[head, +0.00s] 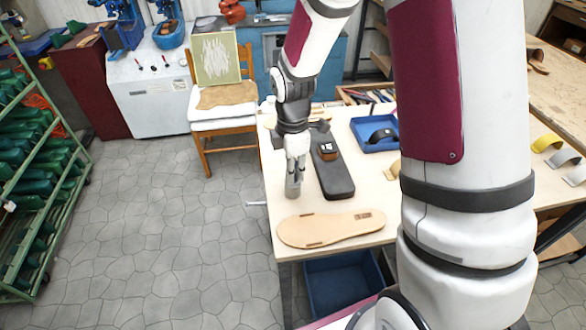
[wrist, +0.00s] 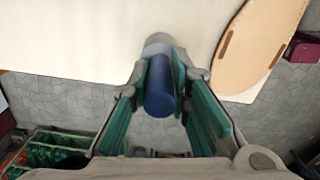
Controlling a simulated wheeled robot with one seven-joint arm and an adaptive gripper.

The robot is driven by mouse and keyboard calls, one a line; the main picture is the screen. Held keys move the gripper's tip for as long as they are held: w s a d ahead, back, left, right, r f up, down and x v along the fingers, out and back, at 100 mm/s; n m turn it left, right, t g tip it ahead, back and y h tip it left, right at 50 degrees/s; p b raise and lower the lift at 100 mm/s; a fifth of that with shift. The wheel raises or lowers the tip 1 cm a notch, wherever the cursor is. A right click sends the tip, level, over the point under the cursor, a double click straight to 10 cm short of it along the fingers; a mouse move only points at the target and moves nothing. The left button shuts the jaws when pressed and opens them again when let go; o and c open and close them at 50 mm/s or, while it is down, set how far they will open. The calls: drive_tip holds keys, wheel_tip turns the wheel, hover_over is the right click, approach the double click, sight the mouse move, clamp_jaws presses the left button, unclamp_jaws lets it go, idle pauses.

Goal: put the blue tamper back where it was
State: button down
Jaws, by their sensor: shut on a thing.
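The blue tamper shows in the wrist view as a dark blue handle (wrist: 159,92) with a grey metal end (wrist: 157,42). My gripper (wrist: 166,75) is shut on the handle, with a green-padded finger on each side. In the head view my gripper (head: 296,165) points down over the left edge of the pale worktable (head: 290,208). The tamper's grey end (head: 292,188) shows just below the fingers, upright and at or close to the tabletop. I cannot tell whether it touches. The blue handle is mostly hidden by the fingers there.
A long dark block (head: 337,182) with a small brown-and-black piece on it lies just right of my gripper. A tan sole (head: 330,229) lies in front, and a blue tray (head: 365,127) behind. A chair (head: 220,125) stands left of the table, over open floor.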

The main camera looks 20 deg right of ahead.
drive_tip(key=shift+f, duration=0.15)
drive_tip(key=c, duration=1.5)
unclamp_jaws()
wheel_tip(320, 180, up, 11)
drive_tip(key=shift+r+b, duration=0.2)
drive_tip(key=shift+b, duration=0.3)
drive_tip(key=shift+s+r, duration=0.1)
drive_tip(key=shift+r, duration=0.55)
drive_tip(key=shift+s+r+m+t, duration=0.9)
drive_tip(key=shift+s+r+m, duration=1.25)
drive_tip(key=shift+s+m, duration=0.95)
drive_tip(key=shift+s+r+m+t, duration=0.9)
drive_tip(key=shift+s+r+m, duration=1.25)
drive_tip(key=shift+s+m, duration=0.85)
drive_tip(key=shift+s+r+m+t, duration=0.9)
drive_tip(key=shift+s+r+m, duration=1.55)
drive_tip(key=shift+s, duration=1)
